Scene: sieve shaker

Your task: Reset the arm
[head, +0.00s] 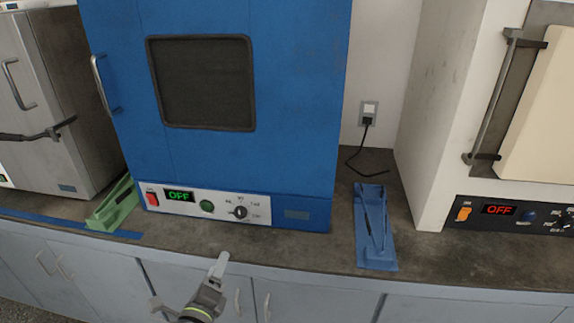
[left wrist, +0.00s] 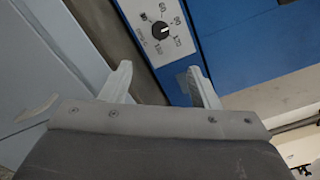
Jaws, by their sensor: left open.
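My left gripper (head: 190,283) is in front of the counter's front edge in the head view, below the blue machine. Its two fingers are apart, with nothing between them. In the left wrist view the open fingers (left wrist: 163,87) point toward the counter edge and the blue machine's front panel. The blue machine (head: 300,100) has a dark window, a lit OFF display (head: 179,195), a red switch (head: 152,199), a green button (head: 207,206) and a black dial (head: 240,212). The dial also shows in the left wrist view (left wrist: 160,30). My right gripper is in neither view.
A green stand (head: 115,205) and a blue stand (head: 375,228) are on the counter (head: 300,250), either side of the blue machine. A grey cabinet (head: 75,155) is at left. A white machine (head: 440,120) with an OFF display (head: 498,210) is at right. Cupboards (head: 330,300) are below.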

